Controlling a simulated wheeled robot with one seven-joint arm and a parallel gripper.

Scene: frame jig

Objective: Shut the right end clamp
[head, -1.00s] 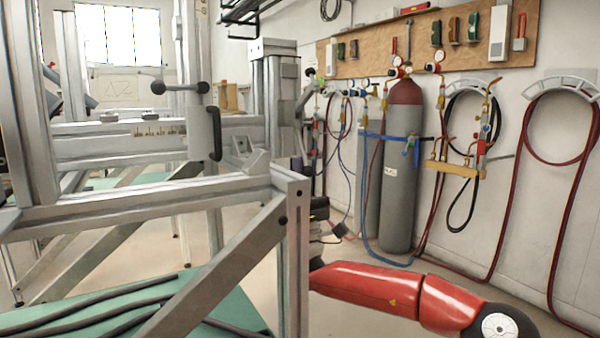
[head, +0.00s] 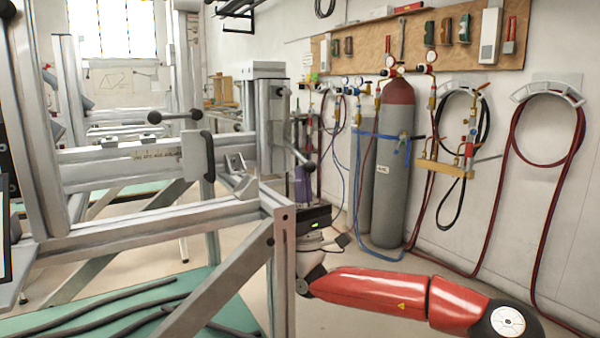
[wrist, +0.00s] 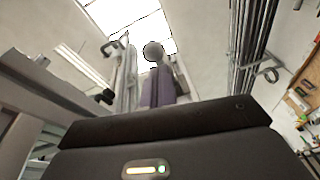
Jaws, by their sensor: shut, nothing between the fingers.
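The right end clamp (head: 277,120) is at the right end of the grey frame in the head view. Its lever slants down to the right, with a dark ball knob (head: 308,166) at its tip. My gripper (head: 304,182) points up just below that knob, with its purple fingers shut and empty. In the wrist view the fingers (wrist: 157,88) rise above the dark gripper body, and a round knob (wrist: 152,50) shows right at their tips. I cannot tell whether they touch it. The frame hides part of my wrist.
A T-handle with dark knobs (head: 175,116) and a black grip (head: 208,156) sit on the frame to the left. The frame's near corner post (head: 282,270) stands close to my arm. Gas cylinders (head: 394,180) and hoses line the right wall. Floor between is open.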

